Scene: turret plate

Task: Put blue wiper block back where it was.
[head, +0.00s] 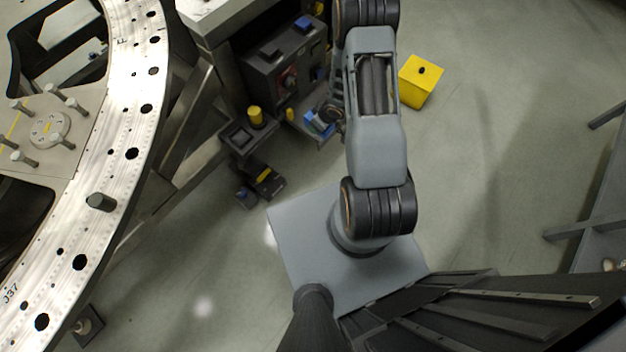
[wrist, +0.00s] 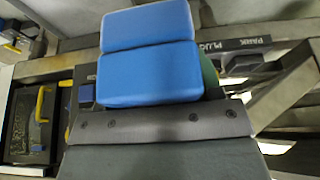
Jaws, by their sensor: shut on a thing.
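The blue wiper block (wrist: 150,72) fills the upper middle of the wrist view, as two blue padded faces with a seam between them. My gripper (wrist: 150,108) shows below it as a dark grey bar with bolts and is shut on the block. In the head view, a blue piece (head: 319,123) that looks like the same block shows at my gripper (head: 332,113), beside a grey ledge. My arm hides part of this area. Whether the block touches the ledge I cannot tell.
A dark control box (head: 285,65) stands left of my arm, with another blue piece (head: 303,23) on top. A small tray (head: 240,137) holds a yellow cylinder (head: 256,116). A yellow cube (head: 421,80) is to the right. In the wrist view, a dark label strip (wrist: 235,44) reads PLUG and PARK.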

